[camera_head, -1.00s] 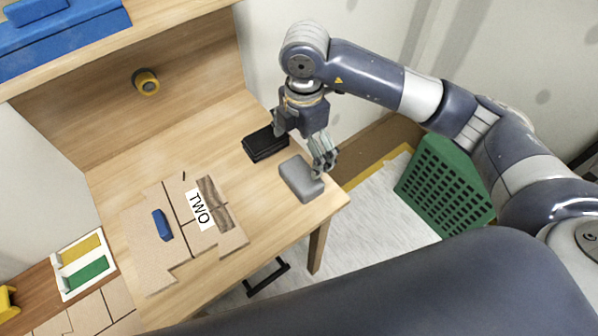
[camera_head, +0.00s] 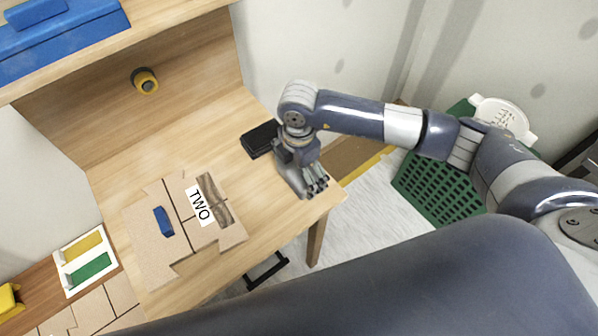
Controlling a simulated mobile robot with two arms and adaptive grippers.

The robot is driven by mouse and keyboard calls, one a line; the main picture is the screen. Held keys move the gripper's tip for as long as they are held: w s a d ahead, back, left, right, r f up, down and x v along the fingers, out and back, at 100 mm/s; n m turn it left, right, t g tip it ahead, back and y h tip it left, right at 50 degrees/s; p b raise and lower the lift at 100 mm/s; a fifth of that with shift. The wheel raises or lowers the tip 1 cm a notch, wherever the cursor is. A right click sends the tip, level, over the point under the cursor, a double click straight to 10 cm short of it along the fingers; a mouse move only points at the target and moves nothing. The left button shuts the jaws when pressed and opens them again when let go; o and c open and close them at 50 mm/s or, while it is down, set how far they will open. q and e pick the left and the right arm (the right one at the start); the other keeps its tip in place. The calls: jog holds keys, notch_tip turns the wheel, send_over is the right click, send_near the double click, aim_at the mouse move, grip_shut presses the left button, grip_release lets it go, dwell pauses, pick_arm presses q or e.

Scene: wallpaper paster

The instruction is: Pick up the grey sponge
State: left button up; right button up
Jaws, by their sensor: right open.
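The grey sponge (camera_head: 289,184) lies on the wooden table (camera_head: 262,222) near its right corner. My right gripper (camera_head: 312,187) is directly over it, pointing down, and covers most of it. Only the sponge's left part shows. The gripper is open, with its fingers at or around the sponge; I cannot tell whether they touch it. My left gripper is not in view.
A black box (camera_head: 258,138) lies just behind the gripper. A green basket (camera_head: 437,182) stands on the floor at right.

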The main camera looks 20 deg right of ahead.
aim_at(299, 173)
jog(key=c, duration=0.7)
jog(key=shift+r, duration=0.1)
jog(key=shift+r, duration=0.65)
jog(key=shift+s+a+r+b, duration=0.1)
jog(key=shift+s+r+b, duration=0.15)
jog(key=shift+r, duration=0.25)
jog(key=shift+s+r+b, duration=0.1)
jog(key=shift+r+b, duration=0.2)
jog(key=shift+r, duration=0.2)
jog(key=s+a+r+b, duration=0.1)
jog(key=s+a+b, duration=0.1)
jog(key=s, duration=1.3)
jog(key=shift+a+r, duration=0.2)
jog(key=shift+r, duration=0.05)
